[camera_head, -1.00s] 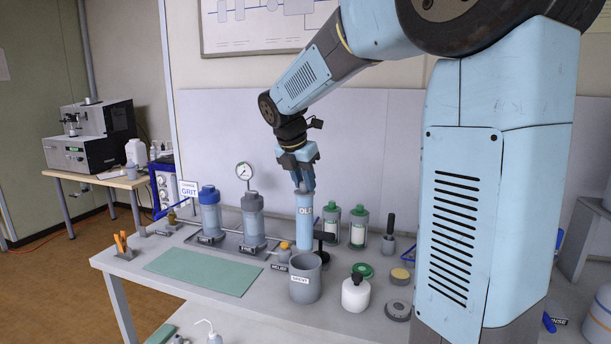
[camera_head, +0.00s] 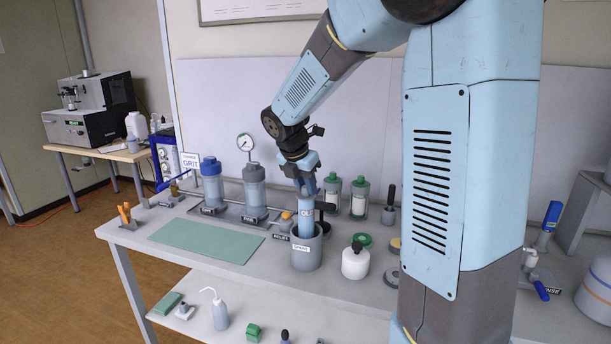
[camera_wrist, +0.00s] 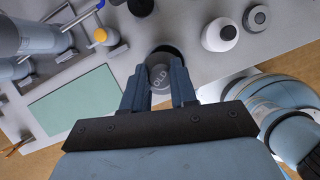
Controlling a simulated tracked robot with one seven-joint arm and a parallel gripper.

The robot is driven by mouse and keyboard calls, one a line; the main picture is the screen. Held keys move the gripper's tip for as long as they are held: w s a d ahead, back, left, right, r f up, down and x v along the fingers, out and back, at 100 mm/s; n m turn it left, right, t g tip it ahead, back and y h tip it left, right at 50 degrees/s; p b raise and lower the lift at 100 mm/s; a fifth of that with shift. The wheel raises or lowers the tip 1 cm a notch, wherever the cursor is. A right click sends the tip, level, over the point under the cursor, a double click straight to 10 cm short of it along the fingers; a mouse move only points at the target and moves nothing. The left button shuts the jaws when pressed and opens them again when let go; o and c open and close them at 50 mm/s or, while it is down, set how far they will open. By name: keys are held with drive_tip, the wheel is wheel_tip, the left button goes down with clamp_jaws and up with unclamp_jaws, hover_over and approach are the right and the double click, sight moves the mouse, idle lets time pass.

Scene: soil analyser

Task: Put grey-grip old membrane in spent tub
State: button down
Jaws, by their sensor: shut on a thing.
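The old membrane (camera_head: 306,213) is a blue cylinder marked OLD, roughly upright below my gripper (camera_head: 306,188). My gripper is shut on its upper end. The spent tub (camera_head: 306,255) is a grey open pot labelled SPENT on the bench. The membrane's lower end is inside the tub's mouth and hidden by the front wall; I cannot tell if it touches the bottom. In the wrist view, the membrane's grey top (camera_wrist: 158,78) with OLD on it lies between my fingers (camera_wrist: 160,90), over the tub's dark opening.
A white bottle (camera_head: 355,262) stands close to the tub's right. Two blue-grey housings (camera_head: 255,195) stand on a rack at left. A green mat (camera_head: 207,241) lies clear in front. Two green-capped cylinders (camera_head: 359,197) stand behind.

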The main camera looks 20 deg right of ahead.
sight(304, 193)
drive_tip(key=shift+f, duration=2.1)
drive_tip(key=shift+f, duration=0.25)
drive_tip(key=c, duration=0.8)
unclamp_jaws()
drive_tip(key=v, duration=1.3)
drive_tip(key=s+d+m+t+y, duration=0.1)
drive_tip(key=s+d+m, duration=0.1)
drive_tip(key=s+m, duration=1)
drive_tip(key=s+d+m+t+y, duration=0.1)
drive_tip(key=s+d+m+y, duration=0.1)
drive_tip(key=s+m, duration=1.1)
drive_tip(key=shift+m+t+y, duration=0.3)
drive_tip(key=shift+m+t, duration=0.1)
